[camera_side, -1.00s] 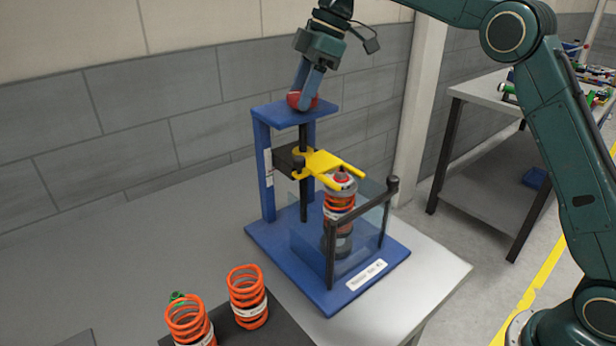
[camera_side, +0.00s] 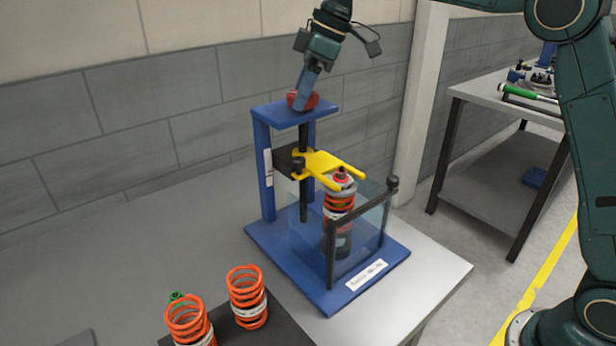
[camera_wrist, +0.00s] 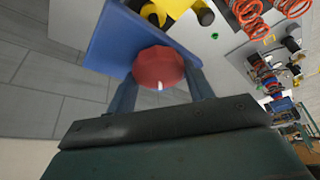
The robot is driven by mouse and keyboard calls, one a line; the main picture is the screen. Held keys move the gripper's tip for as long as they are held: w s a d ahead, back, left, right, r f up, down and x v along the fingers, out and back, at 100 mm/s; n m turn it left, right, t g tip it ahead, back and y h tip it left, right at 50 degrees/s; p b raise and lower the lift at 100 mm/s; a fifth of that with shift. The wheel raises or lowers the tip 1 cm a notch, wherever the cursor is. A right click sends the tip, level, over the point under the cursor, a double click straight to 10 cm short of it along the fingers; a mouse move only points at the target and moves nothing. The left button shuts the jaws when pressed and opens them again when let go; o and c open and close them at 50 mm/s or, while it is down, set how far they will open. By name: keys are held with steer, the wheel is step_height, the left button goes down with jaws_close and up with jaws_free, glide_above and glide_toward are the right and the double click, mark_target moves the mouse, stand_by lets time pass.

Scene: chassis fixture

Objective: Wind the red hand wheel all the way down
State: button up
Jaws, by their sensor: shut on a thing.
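The red hand wheel (camera_side: 303,101) sits on top of the blue press frame (camera_side: 262,165). In the wrist view the faceted wheel (camera_wrist: 158,68) lies between the two fingers. My gripper (camera_side: 304,98) comes from above and is shut on the wheel; in the side view a finger covers part of it. Under the frame top, a black screw (camera_side: 304,190) passes the black carriage with its yellow fork (camera_side: 325,165). The fork is near the top of the coil-spring strut (camera_side: 338,205), which stands upright below it. I cannot tell whether they touch.
A clear guard with dark posts (camera_side: 331,255) surrounds the strut's front. Orange springs (camera_side: 247,297) stand on a dark mat at the table's front. The grey table (camera_side: 150,230) left of the press is clear. A second bench (camera_side: 500,100) stands at right.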

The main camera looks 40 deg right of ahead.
steer(key=shift+a+m+t+h, duration=0.15)
steer(key=shift+m+t+h, duration=0.2)
steer(key=shift+m, duration=0.75)
steer(key=shift+a+m+t+h, duration=0.1)
steer(key=shift+m+t+h, duration=0.2)
steer(key=shift+m, duration=0.8)
steer(key=m+h, duration=0.1)
steer(key=m, duration=0.3)
steer(key=shift+m+t+h, duration=0.25)
steer(key=shift+m+h, duration=0.05)
steer(key=shift+h, duration=0.05)
steer(key=shift+d+m+h, duration=0.1)
steer(key=shift+m+h, duration=0.8)
steer(key=shift+m, duration=1.8)
steer(key=shift+m+h, duration=0.3)
steer(key=shift+d+m+g+h, duration=0.1)
steer(key=shift+m+g+h, duration=0.35)
steer(key=shift+m, duration=0.75)
steer(key=o, duration=0.9)
steer(key=shift+m, duration=0.3)
